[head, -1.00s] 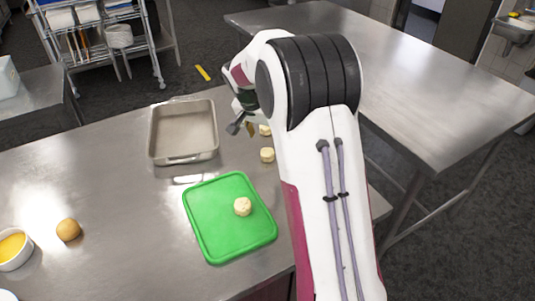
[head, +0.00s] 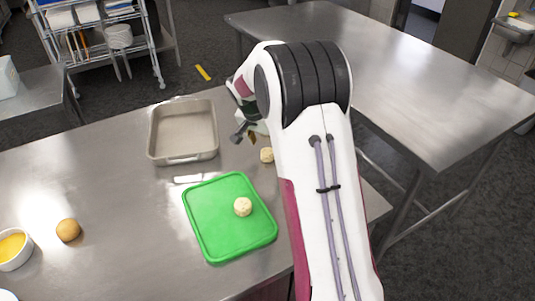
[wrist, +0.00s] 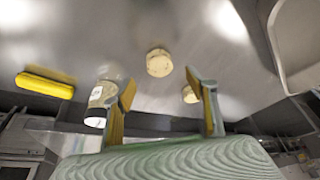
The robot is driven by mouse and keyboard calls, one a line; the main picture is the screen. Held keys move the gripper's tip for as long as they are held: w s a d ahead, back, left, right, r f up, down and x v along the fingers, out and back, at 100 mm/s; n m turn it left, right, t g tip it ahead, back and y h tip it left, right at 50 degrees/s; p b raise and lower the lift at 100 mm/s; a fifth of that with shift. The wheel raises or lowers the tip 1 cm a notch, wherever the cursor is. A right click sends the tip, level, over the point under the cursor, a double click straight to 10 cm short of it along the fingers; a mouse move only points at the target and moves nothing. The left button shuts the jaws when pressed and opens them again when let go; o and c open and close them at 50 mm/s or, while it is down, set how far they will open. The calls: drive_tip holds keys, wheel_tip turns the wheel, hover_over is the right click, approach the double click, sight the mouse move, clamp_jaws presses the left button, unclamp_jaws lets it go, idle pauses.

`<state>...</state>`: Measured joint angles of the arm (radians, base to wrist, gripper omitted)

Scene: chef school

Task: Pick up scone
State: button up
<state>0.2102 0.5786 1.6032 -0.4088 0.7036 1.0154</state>
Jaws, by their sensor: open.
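A pale round scone (head: 243,207) sits on the green board (head: 207,239). Another scone (head: 267,155) is on the bare metal table beside my arm. My gripper (head: 246,130) is low over the table, right of the metal tray, and partly hidden by my arm in the head view. In the wrist view my gripper (wrist: 161,82) is open with nothing held. One scone (wrist: 159,62) shows beyond the fingertips, roughly centred between them. A second scone (wrist: 190,93) shows close to the right finger, partly covered by it.
An empty metal tray (head: 184,158) stands left of my gripper; a tray edge shows in the wrist view (wrist: 297,72). A labelled cylindrical thing (wrist: 97,102) is behind the left finger. A tan ball (head: 68,230) and a bowl of yellow liquid (head: 13,262) are at left.

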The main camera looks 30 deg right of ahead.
sight(268, 149)
drive_tip(key=shift+x, duration=1.9)
drive_tip(key=shift+a, duration=0.15)
drive_tip(key=c, duration=1.2)
